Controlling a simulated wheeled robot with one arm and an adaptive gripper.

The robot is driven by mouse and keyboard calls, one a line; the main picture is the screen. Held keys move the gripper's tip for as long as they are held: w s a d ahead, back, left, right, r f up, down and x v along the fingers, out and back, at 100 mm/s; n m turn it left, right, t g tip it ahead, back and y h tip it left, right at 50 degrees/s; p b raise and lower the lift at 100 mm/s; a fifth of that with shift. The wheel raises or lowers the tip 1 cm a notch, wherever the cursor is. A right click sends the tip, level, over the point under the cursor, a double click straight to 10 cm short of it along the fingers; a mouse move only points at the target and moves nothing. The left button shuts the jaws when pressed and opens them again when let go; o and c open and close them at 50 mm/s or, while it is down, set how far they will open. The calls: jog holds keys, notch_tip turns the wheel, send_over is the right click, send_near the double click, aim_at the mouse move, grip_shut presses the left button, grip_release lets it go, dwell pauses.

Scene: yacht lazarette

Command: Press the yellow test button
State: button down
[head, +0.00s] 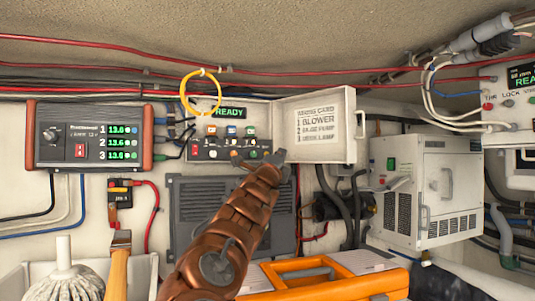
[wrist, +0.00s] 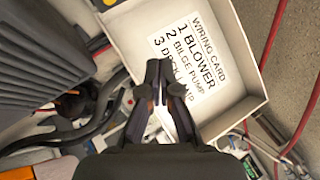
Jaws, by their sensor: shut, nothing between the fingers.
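A grey control panel (head: 230,142) with a green READY display is on the back wall in the head view. It has a row of coloured switches and a lower row with a red button (head: 194,152) and a pale one. My gripper (head: 280,155) is in front of the panel's right end, beside the open lid.
The open white lid (head: 313,127) carries a wiring card. A yellow loop (head: 201,92) hangs above the panel. A charger (head: 90,136) is at left, a white cabinet (head: 428,190) at right. A dark grille (head: 205,215) and an orange toolbox (head: 320,278) are below.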

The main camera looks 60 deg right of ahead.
jog(key=w+d+p, duration=0.4)
jog(key=w+p, duration=0.2)
jog(key=p, duration=0.2)
jog(key=shift+w+d, duration=0.2)
jog(key=shift+w, duration=0.1)
jog(key=shift+w+d+p, duration=0.4)
jog(key=shift+w+p, duration=0.3)
jog(key=shift+p, duration=0.7)
dwell(1.9)
dwell(0.3)
jog(key=shift+s+a+b, duration=0.45)
jog(key=shift+s+b, duration=0.2)
jog(key=shift+b, duration=0.15)
